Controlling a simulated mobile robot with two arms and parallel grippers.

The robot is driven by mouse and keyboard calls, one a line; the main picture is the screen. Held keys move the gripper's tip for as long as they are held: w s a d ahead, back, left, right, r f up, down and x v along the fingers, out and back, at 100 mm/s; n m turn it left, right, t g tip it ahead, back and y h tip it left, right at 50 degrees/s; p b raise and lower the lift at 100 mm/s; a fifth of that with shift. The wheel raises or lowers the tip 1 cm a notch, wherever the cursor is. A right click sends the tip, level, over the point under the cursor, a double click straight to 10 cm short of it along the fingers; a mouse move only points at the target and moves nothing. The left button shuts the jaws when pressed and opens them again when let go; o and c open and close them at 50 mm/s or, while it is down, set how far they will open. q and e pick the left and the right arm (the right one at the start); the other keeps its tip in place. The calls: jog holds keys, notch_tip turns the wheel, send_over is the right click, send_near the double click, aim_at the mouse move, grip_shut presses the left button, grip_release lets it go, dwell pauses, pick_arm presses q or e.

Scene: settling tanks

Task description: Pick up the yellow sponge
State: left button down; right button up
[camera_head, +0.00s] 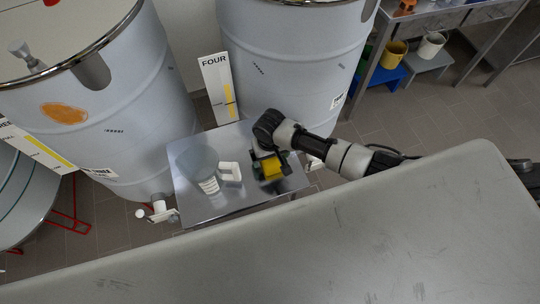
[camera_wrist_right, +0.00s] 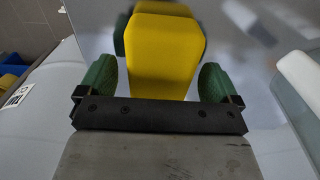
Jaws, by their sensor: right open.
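The yellow sponge (camera_head: 272,170) is on the small metal table (camera_head: 235,140), near its right side. My right gripper (camera_head: 269,161) is over it, with its arm coming in from the right. In the right wrist view the sponge (camera_wrist_right: 165,50) lies between the two green fingertips of the open right gripper (camera_wrist_right: 154,80). A gap shows on the left, and the right fingertip is close to the sponge's side; contact cannot be told. Its near end is hidden behind the dark gripper bar. My left gripper is not in view.
On the same table stand a clear measuring beaker (camera_head: 201,170) and a white block-like object (camera_head: 230,173), left of the sponge. Large grey tanks (camera_head: 295,65) stand behind, with a sign reading FOUR (camera_head: 217,85). A wide grey surface (camera_head: 400,235) fills the foreground.

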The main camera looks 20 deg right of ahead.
jog(key=shift+f, duration=0.35)
jog(key=shift+c, duration=0.2)
jog(key=c, duration=0.9)
jog(key=shift+c, duration=0.2)
jog(key=shift+r, duration=0.5)
notch_tip(320, 180, up, 3)
jog(key=shift+f+b, duration=0.1)
jog(key=shift+b, duration=0.2)
jog(key=s+d+r, duration=0.2)
jog(key=s, duration=0.1)
jog(key=s+d+r, duration=0.2)
jog(key=d+r, duration=0.1)
jog(key=s+d+r+b, duration=0.1)
jog(key=s+d+r, duration=0.1)
jog(key=s+d, duration=0.1)
jog(key=shift+s+r, duration=0.15)
jog(key=shift+s, duration=0.2)
jog(key=shift+a, duration=0.1)
